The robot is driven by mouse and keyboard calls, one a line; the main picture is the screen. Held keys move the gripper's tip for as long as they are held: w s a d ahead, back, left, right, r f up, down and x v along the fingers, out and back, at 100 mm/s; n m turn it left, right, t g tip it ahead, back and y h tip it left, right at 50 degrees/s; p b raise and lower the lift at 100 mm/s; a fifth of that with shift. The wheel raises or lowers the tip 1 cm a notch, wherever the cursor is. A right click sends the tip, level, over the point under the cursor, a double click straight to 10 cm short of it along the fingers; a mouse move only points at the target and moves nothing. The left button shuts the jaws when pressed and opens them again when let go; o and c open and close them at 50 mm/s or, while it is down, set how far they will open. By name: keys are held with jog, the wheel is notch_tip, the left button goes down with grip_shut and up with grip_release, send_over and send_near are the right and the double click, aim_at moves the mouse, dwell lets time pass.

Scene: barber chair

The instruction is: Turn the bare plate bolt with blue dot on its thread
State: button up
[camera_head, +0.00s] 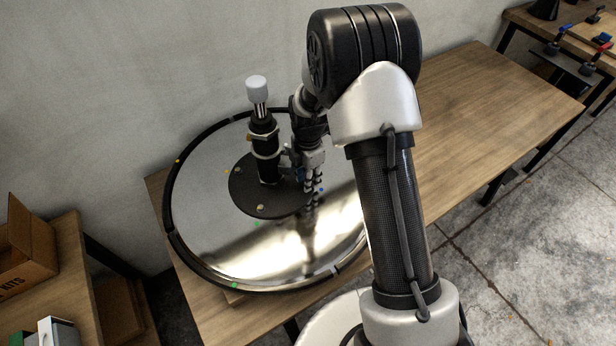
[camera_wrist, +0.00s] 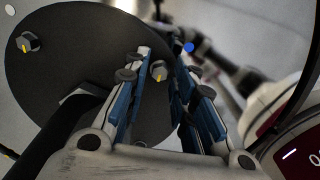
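The black round plate (camera_head: 240,190) lies on the shiny round chair base. My gripper (camera_head: 313,186) points down by the plate's right edge. In the wrist view its blue-padded fingers (camera_wrist: 163,80) are apart around the bolt, with a gap visible. Contact cannot be made out. The bolt's thread is hidden.
Another bolt (camera_wrist: 27,42) sits on the plate, and one shows at its front (camera_head: 260,208). A black column (camera_head: 264,150) with a white cap (camera_head: 257,88) rises close left of my gripper. Green dots (camera_head: 257,224) mark the base. The table (camera_head: 465,110) is clear at right.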

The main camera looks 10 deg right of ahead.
jog(key=shift+c, duration=0.5)
grip_shut()
jog(key=shift+m, duration=0.4)
